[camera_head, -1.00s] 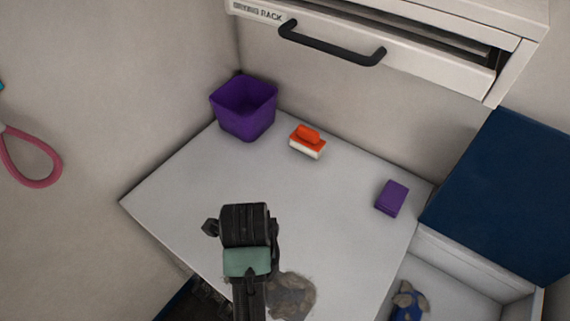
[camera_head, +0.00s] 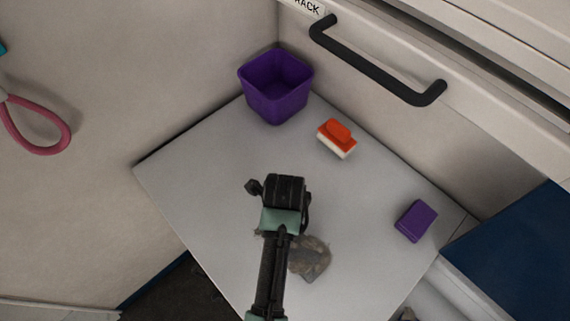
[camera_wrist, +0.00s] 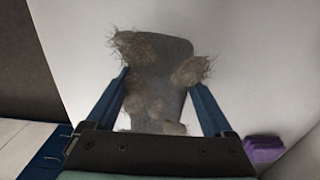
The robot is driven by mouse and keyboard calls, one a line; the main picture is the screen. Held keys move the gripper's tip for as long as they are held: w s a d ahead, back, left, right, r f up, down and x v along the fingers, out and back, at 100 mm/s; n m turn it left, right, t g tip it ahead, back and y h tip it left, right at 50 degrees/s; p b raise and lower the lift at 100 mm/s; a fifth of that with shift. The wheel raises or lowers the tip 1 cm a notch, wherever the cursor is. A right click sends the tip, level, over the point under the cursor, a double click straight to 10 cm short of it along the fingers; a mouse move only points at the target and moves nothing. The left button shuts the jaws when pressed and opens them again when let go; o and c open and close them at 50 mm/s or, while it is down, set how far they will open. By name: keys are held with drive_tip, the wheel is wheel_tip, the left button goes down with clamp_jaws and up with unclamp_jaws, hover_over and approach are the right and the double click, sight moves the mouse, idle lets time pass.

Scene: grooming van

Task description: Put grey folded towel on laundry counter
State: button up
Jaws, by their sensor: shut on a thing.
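The grey folded towel (camera_head: 313,262) is a flat grey piece with shaggy brown-grey hair clumps on it. In the wrist view the towel (camera_wrist: 165,85) lies between the two blue fingers of my gripper (camera_wrist: 160,82), which is shut on it. In the head view my wrist hides the fingers and part of the towel. The towel is over the near part of a white counter (camera_head: 215,180), taken to be the laundry counter. I cannot tell whether it touches the surface.
A purple bin (camera_head: 275,90) stands in the back corner. An orange-and-white brush (camera_head: 337,138) and a purple block (camera_head: 417,221) are on the counter. A drawer with a black handle (camera_head: 375,72) overhangs the back. A blue panel (camera_head: 520,250) is at right. The counter's left middle is clear.

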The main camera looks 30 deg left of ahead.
drive_tip(key=shift+f, duration=1.65)
drive_tip(key=shift+f, duration=0.15)
drive_tip(key=o, duration=1.1)
wheel_tip(320, 180, up, 11)
drive_tip(key=shift+w+r, duration=0.1)
drive_tip(key=shift+r+p, duration=0.45)
drive_tip(key=shift+r, duration=0.15)
